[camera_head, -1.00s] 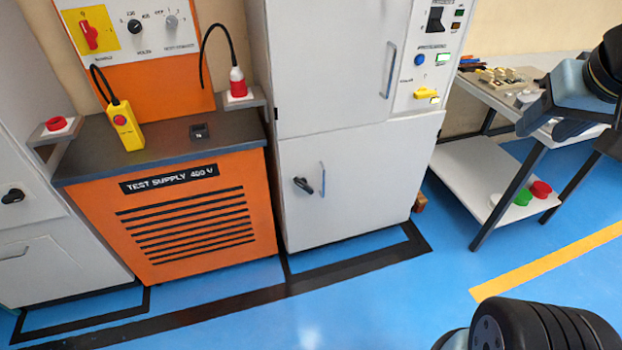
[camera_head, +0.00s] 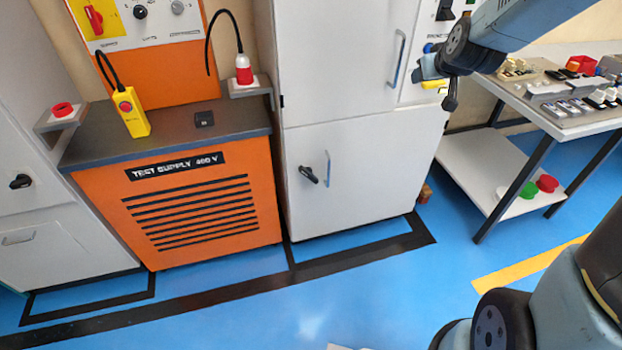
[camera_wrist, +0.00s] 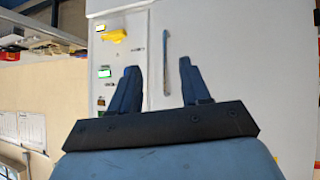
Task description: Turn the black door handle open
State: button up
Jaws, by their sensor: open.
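A black door handle (camera_head: 308,174) sits on the lower door of the light grey cabinet (camera_head: 360,170), at the door's left part. It lies tilted, beside a thin vertical grey pull bar (camera_head: 327,168). A second black handle (camera_head: 20,181) is on the cabinet at the far left. My gripper (camera_head: 438,80) is up and to the right of the lower door's handle, in front of the cabinet's right side and apart from it. In the wrist view my gripper (camera_wrist: 158,68) is open and empty, facing the cabinet with another long pull bar (camera_wrist: 166,62). The black handle does not show there.
An orange test supply unit (camera_head: 190,200) stands left of the cabinet, with a yellow pendant (camera_head: 132,115) on top. A work table (camera_head: 560,105) with several parts is at the right. Blue floor (camera_head: 350,285) in front of the cabinet is clear.

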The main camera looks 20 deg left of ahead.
jog(key=w+a+f+n+t+y, duration=0.2)
jog(key=w+a+f, duration=0.5)
jog(key=a+f, duration=0.5)
jog(key=n+t+y, duration=0.4)
jog(key=n+y, duration=0.1)
jog(key=n, duration=0.2)
send_near(310, 178)
jog(key=x, duration=1)
jog(key=shift+r, duration=0.1)
jog(key=shift+c, duration=0.2)
